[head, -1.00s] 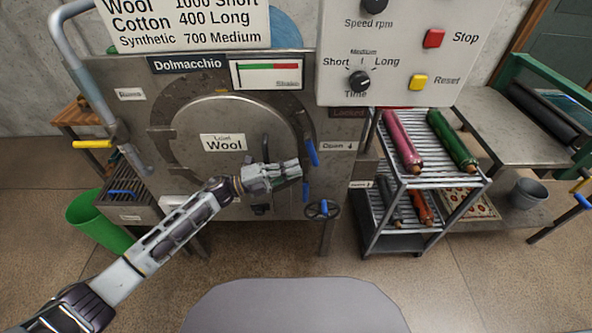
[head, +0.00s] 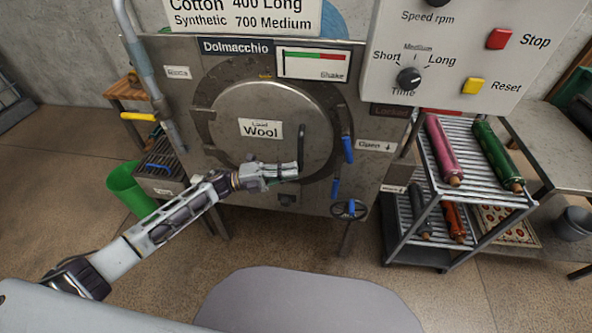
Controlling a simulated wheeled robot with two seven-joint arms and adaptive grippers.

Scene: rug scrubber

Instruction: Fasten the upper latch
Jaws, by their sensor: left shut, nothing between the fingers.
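The upper latch (head: 347,149) is a blue handle at the right edge of the machine's round door (head: 232,115), pointing down with a slight tilt. A dark upright door handle (head: 301,142) shows just above the fingertips. My right gripper is not in view.
An "Open" label with an arrow (head: 376,145) is right of the upper latch. A handwheel (head: 349,209) is below. A control panel (head: 460,65) overhangs the upper right. A rack (head: 468,192) with rolled rugs stands right. A green bin (head: 130,190) is left.

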